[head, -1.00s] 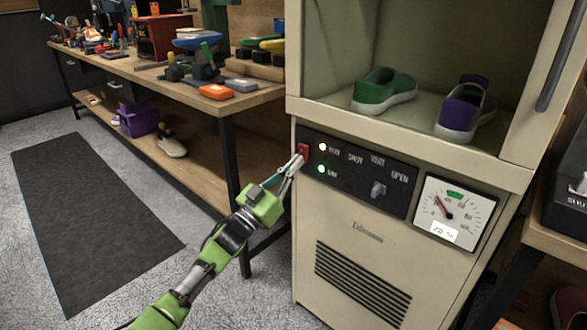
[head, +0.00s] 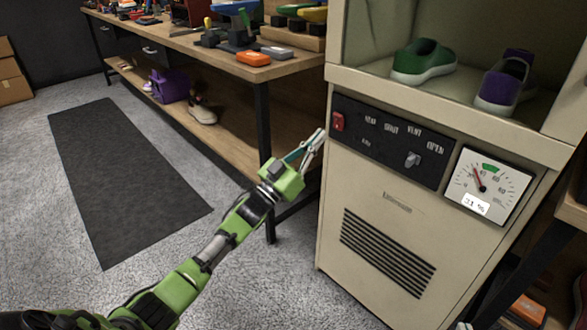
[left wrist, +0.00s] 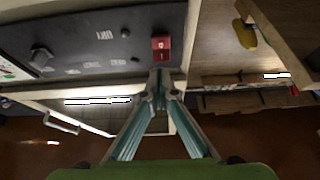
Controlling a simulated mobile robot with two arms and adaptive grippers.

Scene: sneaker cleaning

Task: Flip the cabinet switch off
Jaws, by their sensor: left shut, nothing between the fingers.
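The cabinet (head: 360,225) is cream, with a dark control panel (head: 385,140) below its open shelf. The red switch (head: 338,121) sits at the panel's left end; it also shows in the left wrist view (left wrist: 161,47). The panel's indicator lights look dark. My left gripper (head: 320,134) is shut and empty, just left of the switch and slightly below it. In the left wrist view its fingertips (left wrist: 160,73) are just below the switch with a small gap in the picture. My right gripper is not in view.
A grey knob (head: 412,159) and a dial gauge (head: 488,184) are on the cabinet front. A green shoe (head: 423,61) and a purple shoe (head: 506,83) stand on the shelf. A workbench (head: 190,50) with tools stands at the left. Carpet beside the dark mat (head: 125,170) is free.

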